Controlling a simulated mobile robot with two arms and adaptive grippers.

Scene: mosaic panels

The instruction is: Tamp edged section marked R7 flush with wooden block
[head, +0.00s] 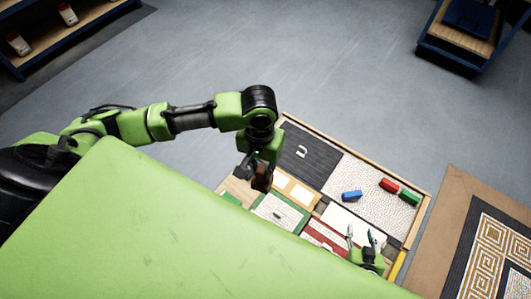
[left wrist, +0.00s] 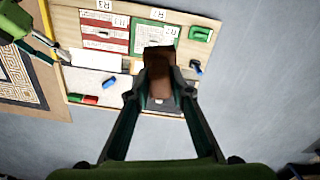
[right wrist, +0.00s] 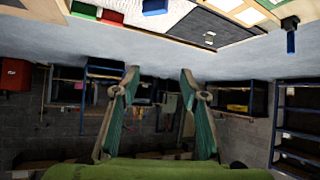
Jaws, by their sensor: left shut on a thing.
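My left gripper (head: 258,176) is shut on a brown wooden block (left wrist: 160,75) and holds it above the panel board (head: 238,190). The block (head: 264,180) also shows in the head view, near the orange-framed section (head: 296,190). A green-edged section (head: 278,212) and a red-edged section (head: 325,235) lie beside it. In the left wrist view, small labels such as R3 (left wrist: 104,5) stand along these sections; I cannot tell for certain which one reads R7. My right gripper (head: 362,240) is open and empty over the board's right part; its fingers are apart in the right wrist view (right wrist: 159,75).
Blue (head: 351,196), red (head: 388,185) and green (head: 409,198) pieces lie on the pebbled area. A dark ribbed panel (head: 305,155) holds a small metal piece (head: 301,151). A patterned panel (head: 495,260) lies to the right.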

